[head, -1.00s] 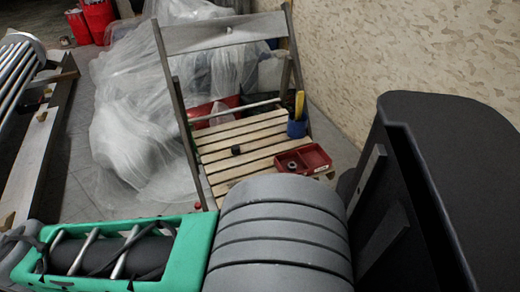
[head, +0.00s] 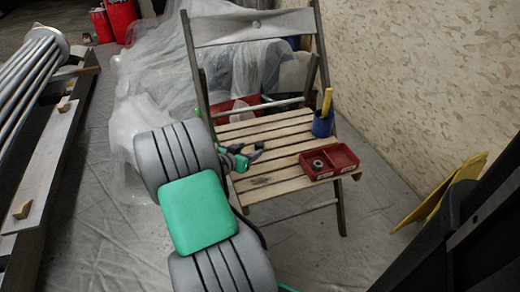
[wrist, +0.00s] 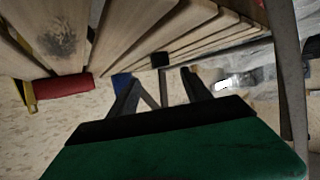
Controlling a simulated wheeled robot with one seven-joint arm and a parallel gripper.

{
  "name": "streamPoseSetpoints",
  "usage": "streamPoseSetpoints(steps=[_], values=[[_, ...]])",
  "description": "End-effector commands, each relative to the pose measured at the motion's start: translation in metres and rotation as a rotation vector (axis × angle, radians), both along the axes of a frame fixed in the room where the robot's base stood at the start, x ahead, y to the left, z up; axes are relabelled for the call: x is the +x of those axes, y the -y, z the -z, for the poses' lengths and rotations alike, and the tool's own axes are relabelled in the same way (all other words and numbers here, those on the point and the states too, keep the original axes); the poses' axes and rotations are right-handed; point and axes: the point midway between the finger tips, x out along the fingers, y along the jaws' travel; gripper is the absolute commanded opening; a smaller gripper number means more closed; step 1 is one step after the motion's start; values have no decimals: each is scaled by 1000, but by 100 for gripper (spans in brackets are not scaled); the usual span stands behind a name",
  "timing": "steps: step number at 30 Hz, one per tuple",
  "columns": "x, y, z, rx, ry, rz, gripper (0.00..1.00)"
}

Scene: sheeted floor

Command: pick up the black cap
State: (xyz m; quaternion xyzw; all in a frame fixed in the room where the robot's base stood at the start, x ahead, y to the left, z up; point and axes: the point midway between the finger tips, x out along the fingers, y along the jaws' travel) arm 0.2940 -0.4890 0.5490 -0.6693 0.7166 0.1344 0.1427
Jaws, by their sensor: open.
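The black cap (wrist: 160,59) is a small dark block on the wooden slats of the chair seat (head: 285,135). In the wrist view it shows just beyond my fingertips, roughly centred between them. My gripper (wrist: 157,76) is open with nothing between its fingers. In the head view my gripper (head: 257,151) is low over the left part of the seat, and I cannot make out the cap apart from its dark fingers.
A red divided tray (head: 345,158) with a small round part sits at the seat's front right. A blue cup (head: 322,124) holding a yellow item stands behind it. The chair backrest (head: 255,26) rises behind the seat. Plastic sheeting (head: 140,125) lies left; yellow panels (head: 440,195) lean right.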

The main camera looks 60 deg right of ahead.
Motion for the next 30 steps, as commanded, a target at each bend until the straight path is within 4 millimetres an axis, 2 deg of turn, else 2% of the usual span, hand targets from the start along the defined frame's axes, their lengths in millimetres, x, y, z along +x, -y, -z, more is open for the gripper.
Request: streamPoseSetpoints(steps=[12, 20, 30], values=[[-3, 61, 29, -3, 3, 2, 57], [-2, 66, 27, -3, 2, -2, 57], [-2, 66, 27, -2, 1, -3, 30]])
